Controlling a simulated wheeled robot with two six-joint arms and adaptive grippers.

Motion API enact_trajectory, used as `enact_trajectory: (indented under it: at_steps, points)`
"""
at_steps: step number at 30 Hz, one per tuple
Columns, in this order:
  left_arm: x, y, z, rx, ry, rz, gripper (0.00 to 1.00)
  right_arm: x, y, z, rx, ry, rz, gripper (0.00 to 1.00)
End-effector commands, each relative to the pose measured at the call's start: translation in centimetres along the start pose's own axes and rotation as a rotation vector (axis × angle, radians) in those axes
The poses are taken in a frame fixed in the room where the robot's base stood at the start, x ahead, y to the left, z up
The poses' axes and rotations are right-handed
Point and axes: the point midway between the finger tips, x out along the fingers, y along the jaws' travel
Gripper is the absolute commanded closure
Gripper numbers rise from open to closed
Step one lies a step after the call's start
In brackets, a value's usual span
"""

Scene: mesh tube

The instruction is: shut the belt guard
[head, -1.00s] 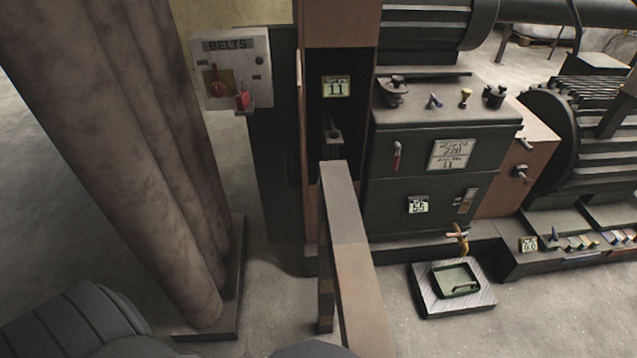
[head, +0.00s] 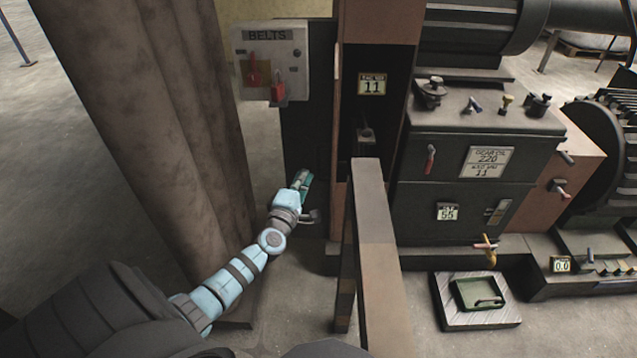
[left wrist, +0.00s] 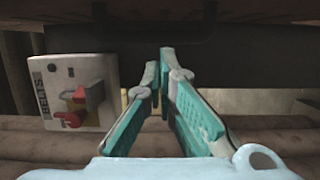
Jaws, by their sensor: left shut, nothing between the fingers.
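A dark upright panel (head: 307,110), apparently the belt guard, stands left of the rust-brown housing (head: 381,22). I cannot tell its exact angle or where its hinge is. My left gripper (head: 303,178) is in front of the panel's lower part, shut and empty. In the left wrist view the teal fingers (left wrist: 165,58) converge towards a wide dark surface (left wrist: 240,55), probably the same panel; I cannot tell whether they touch it. My right gripper is not in view.
The BELTS switch box (head: 270,60) with red handles sits above my left gripper. Thick brown columns (head: 160,130) stand at left. A long brown beam (head: 380,240) runs towards me at right.

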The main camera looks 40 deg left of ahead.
Motion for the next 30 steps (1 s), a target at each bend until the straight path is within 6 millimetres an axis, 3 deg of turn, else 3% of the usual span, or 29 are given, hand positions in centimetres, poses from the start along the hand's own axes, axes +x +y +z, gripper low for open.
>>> enact_trajectory:
  at_steps: [7, 20, 30]
  points:
    - [1.0, -0.1, 3.3, 0.000, 0.000, -0.001, 1.00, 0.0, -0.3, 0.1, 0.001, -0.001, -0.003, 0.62]
    - [1.1, -0.1, 4.0, 0.002, -0.001, -0.001, 1.00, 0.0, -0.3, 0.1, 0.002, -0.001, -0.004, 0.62]
    - [1.6, 0.0, 7.2, 0.002, 0.000, -0.001, 1.00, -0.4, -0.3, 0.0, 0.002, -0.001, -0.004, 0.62]
